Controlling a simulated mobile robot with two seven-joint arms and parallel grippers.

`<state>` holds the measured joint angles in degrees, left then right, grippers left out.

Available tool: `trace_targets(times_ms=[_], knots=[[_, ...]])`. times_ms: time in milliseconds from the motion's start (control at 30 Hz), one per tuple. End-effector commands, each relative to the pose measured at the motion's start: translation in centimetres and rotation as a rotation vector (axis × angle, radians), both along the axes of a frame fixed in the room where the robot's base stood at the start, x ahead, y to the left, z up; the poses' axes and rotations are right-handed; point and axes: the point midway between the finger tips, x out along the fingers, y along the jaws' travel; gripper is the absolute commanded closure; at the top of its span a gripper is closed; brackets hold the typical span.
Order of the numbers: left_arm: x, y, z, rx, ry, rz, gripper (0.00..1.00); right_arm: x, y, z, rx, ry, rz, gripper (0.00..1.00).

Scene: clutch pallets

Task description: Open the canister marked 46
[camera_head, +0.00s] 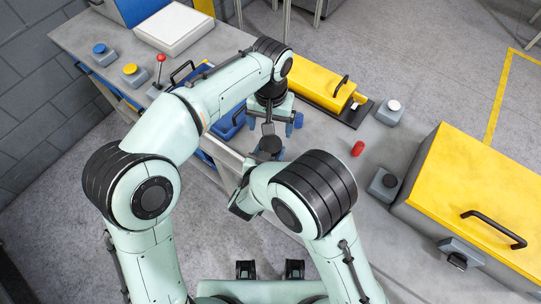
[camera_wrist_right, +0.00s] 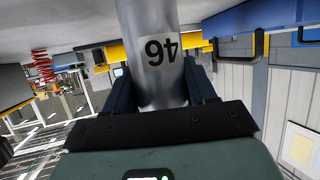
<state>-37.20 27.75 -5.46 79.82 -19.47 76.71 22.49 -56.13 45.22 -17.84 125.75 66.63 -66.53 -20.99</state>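The canister marked 46 (camera_wrist_right: 163,75) is a smooth metal cylinder. Its white label reads upside down in the right wrist view. My right gripper (camera_wrist_right: 160,88) has its two dark fingers close along both sides of the cylinder, shut on it. The canister's far end runs out of the top of that view, and its near end is hidden behind the gripper. In the head view my left arm reaches over the bench, and its gripper (camera_head: 269,120) is crowded against a small grey and black part. I cannot tell there what it holds. The canister's lid cannot be made out.
A yellow case (camera_head: 322,84) lies behind the arms. A large yellow-lidded box (camera_head: 480,190) stands at the right. A red cylinder (camera_head: 357,148) and a grey button box (camera_head: 384,184) are nearby. A white box (camera_head: 174,28) sits at the back left.

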Motion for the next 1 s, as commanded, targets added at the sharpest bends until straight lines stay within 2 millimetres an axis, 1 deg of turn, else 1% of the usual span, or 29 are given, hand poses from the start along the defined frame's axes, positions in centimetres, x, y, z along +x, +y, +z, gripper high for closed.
trace_targets(times_ms=[167, 267, 367, 467, 1000], knots=[[-0.01, -0.01, -0.05, 0.0, 0.001, -0.046, 0.13, -0.01, 0.0, 0.02, 0.0, 0.0, 0.0, 1.0], [-0.05, -0.06, -0.14, 0.001, 0.005, -0.161, 0.13, -0.01, 0.0, 0.02, 0.0, 0.0, 0.0, 1.0], [-0.08, -0.09, -0.27, 0.003, 0.009, -0.351, 0.13, -0.01, 0.0, 0.03, 0.0, 0.0, 0.0, 1.0], [-0.14, -0.14, -0.41, 0.004, 0.015, -0.583, 0.13, -0.01, 0.01, 0.03, 0.0, 0.0, 0.0, 1.0], [-0.27, -0.31, -0.65, -0.01, 0.028, -1.867, 0.13, 0.0, 0.01, 0.04, 0.001, -0.001, 0.0, 1.0]])
